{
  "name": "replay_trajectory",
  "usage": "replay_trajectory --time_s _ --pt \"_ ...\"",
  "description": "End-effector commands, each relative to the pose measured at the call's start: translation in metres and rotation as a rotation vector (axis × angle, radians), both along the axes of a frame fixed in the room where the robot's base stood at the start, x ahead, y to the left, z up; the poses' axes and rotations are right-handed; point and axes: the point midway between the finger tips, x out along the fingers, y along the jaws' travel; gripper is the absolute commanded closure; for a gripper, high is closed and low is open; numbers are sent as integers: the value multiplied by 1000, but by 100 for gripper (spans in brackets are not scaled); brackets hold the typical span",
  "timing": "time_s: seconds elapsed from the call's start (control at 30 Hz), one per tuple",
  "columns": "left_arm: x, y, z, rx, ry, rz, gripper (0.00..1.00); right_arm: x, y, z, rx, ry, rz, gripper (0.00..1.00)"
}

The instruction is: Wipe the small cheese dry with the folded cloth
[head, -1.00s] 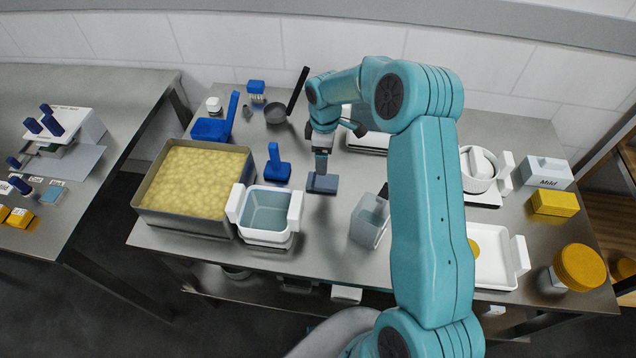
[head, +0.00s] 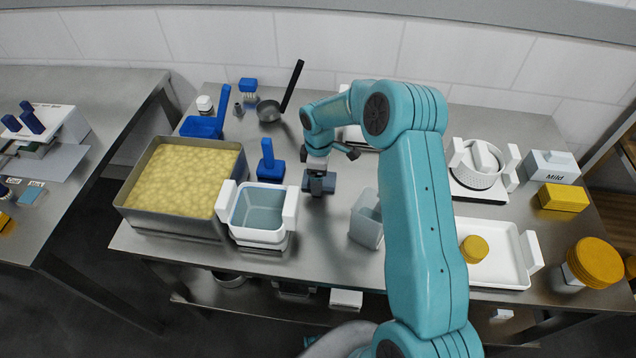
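The small cheese (head: 474,248), a small yellow round, lies on a white tray (head: 505,270) at the right, just beside my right arm. The folded cloth (head: 328,187), small and dark blue-grey, lies on the steel table left of the middle. My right gripper (head: 317,184) points down at the cloth, with its fingertips at cloth height. The fingers blend with the cloth, so I cannot tell whether they are open or shut on it. My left gripper is out of view.
A white-handled tub (head: 262,238) and a curd vat (head: 130,195) stand to the left. A blue tool (head: 270,168) stands close left of the cloth. A clear container (head: 366,222) stands between cloth and tray. A white mould (head: 478,178) stands behind the tray.

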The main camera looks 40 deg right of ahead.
Motion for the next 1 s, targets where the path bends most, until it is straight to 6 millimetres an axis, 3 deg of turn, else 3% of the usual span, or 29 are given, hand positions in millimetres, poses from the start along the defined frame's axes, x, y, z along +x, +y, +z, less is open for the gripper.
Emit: replay_trajectory --time_s 0.13,0.3,1.0 --pt "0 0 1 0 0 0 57 0 0 1 0 0 0 20" --pt "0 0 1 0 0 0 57 0 0 1 1 1 0 72" --pt "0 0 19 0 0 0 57 0 0 32 0 0 0 72"
